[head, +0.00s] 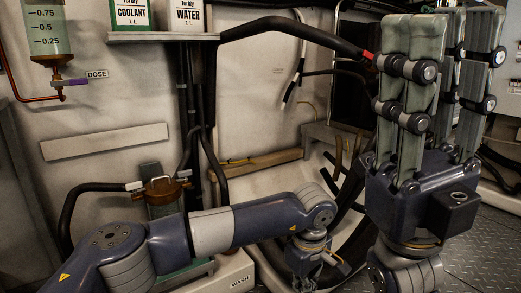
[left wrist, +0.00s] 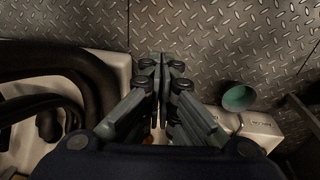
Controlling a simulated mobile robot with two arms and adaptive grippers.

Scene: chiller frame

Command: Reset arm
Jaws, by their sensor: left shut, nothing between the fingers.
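My left arm (head: 215,230) comes in low from the left in the head view. Its wrist end points down at the lower middle, and the fingers there are mostly hidden. In the left wrist view my left gripper (left wrist: 160,65) is shut, its fingertips together and nothing between them, above the floor side of a pale ledge. My right gripper (head: 438,40) stands upright at the right of the head view. Its fingers point up, with a gap between them, and look open and empty.
Coolant (head: 132,15) and water (head: 188,15) containers stand on a wall shelf (head: 165,37). A dosing cylinder (head: 45,30) hangs at the upper left. Black hoses (left wrist: 60,75) lie left of my left gripper. A green round cup (left wrist: 238,97) is to its right. Tread-plate floor (left wrist: 220,40) lies beyond.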

